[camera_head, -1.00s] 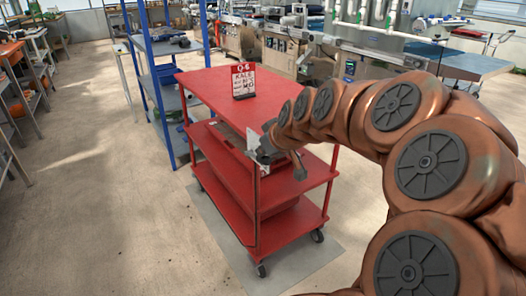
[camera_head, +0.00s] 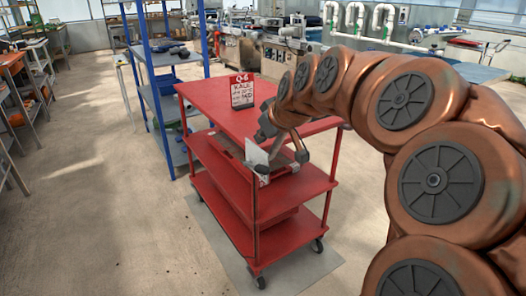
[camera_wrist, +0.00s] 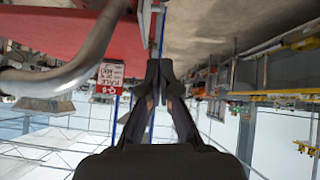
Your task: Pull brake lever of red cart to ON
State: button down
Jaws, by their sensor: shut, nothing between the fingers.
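The red cart (camera_head: 230,180) stands ahead with three shelves. A white plate (camera_head: 257,157) is at its near end, partly hidden by my wrist. In the wrist view a curved grey metal bar (camera_wrist: 75,75) passes at the left, close to the camera. My gripper (camera_wrist: 158,70) is shut and empty, with the bar left of its fingers and apart from them. The lever's ON or OFF marks are not readable.
A sign (camera_head: 242,90) stands on the cart's top; it also shows upside down in the wrist view (camera_wrist: 108,76). A blue-framed shelf (camera_head: 165,95) stands close behind the cart. Benches line the left wall. The floor left of the cart is clear.

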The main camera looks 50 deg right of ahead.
jog(key=shift+r, duration=1.3)
jog(key=w+a+f+n+g+y, duration=0.1)
jog(key=a+f+g+y, duration=0.1)
jog(key=a+f, duration=0.6)
jog(key=a+f+n+g+y, duration=0.1)
jog(key=a+f+g+y, duration=0.15)
jog(key=a, duration=0.85)
jog(key=s+a+f+g+h, duration=0.1)
jog(key=s+a+f+g, duration=0.2)
jog(key=s+a+f, duration=0.4)
jog(key=s+a+f+g, duration=0.4)
jog(key=s+a+f, duration=0.15)
jog(key=s, duration=0.35)
notch_tip(320, 180, up, 26)
jog(key=s+t+p, duration=0.1)
jog(key=s+p, duration=0.1)
jog(key=p, duration=2.2)
jog(key=shift+a+r, duration=0.25)
jog(key=shift+a, duration=0.2)
